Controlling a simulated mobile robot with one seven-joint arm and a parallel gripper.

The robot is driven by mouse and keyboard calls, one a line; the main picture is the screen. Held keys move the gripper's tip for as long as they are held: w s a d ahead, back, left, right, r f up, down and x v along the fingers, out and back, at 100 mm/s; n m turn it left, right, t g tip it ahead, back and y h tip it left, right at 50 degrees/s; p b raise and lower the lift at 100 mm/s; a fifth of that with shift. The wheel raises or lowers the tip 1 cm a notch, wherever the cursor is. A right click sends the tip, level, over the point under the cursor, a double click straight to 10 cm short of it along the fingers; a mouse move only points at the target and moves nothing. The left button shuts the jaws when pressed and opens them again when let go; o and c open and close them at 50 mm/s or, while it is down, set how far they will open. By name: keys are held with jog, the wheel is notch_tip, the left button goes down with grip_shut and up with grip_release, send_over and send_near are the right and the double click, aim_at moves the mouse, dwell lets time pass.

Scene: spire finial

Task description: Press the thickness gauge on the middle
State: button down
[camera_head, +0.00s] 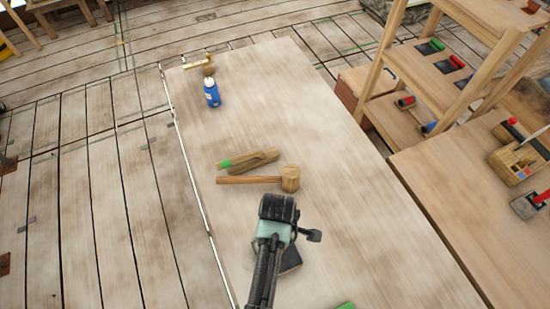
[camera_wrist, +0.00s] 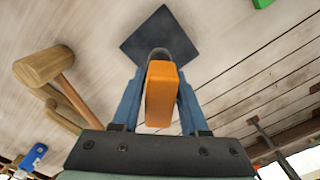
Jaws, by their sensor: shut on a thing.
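My gripper (camera_wrist: 160,72) is shut on an orange block-like thing (camera_wrist: 160,98) with a grey rounded end, seen in the wrist view. It looks like a handled tool and may be the thickness gauge. Its far end is hidden. Beyond it on the table lies a dark square pad (camera_wrist: 158,38); I cannot tell whether the held thing touches it. In the head view the pad (camera_head: 291,259) shows beside my arm, partly covered. My gripper (camera_head: 279,208) is over the table there, and the held thing is hidden.
A wooden mallet (camera_head: 290,179) and a green-tipped wooden tool (camera_head: 248,161) lie up the table (camera_head: 330,130). A blue bottle (camera_head: 212,93) and a brass-coloured tool (camera_head: 207,65) are at the far end. A green thing (camera_head: 346,305) is at the bottom edge. Shelves (camera_head: 400,60) stand at right.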

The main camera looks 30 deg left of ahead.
jog(key=shift+f, duration=0.15)
dwell(0.5)
jog(key=shift+f+b, duration=1.7)
jog(key=shift+f, duration=0.45)
jog(key=shift+c, duration=1.7)
grip_release()
notch_tip(320, 180, up, 13)
jog(key=shift+b, duration=0.85)
